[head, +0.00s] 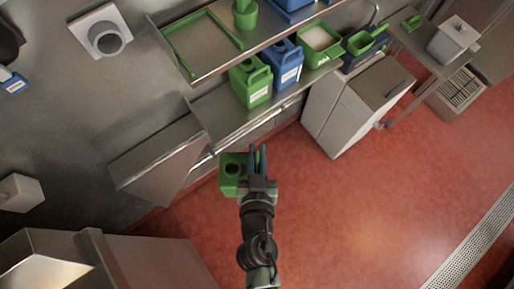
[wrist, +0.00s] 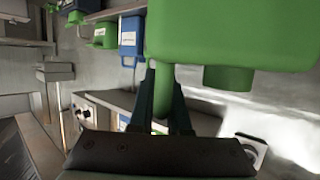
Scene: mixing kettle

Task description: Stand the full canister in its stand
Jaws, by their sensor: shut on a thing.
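A green canister (head: 229,182) is in my gripper (head: 257,158), over the red floor in front of the shelves in the head view. The canister's dark round opening or cap faces the head camera. The fingers lie along its right side. In the wrist view the canister (wrist: 235,30) fills the top, with a short round neck sticking out. The gripper (wrist: 161,105) is shut on a narrow green part of it, probably the handle. Another green canister (head: 250,83) and a blue canister (head: 286,64) stand on the shelf. I cannot tell which thing is the stand.
A green-rimmed tray (head: 168,49) lies on the shelf at the upper left. A green bin with pale contents (head: 320,40) is right of the canisters. A grey cabinet (head: 345,115) stands right of the shelf. A sloped metal panel (head: 155,155) is at left. The red floor at right is clear.

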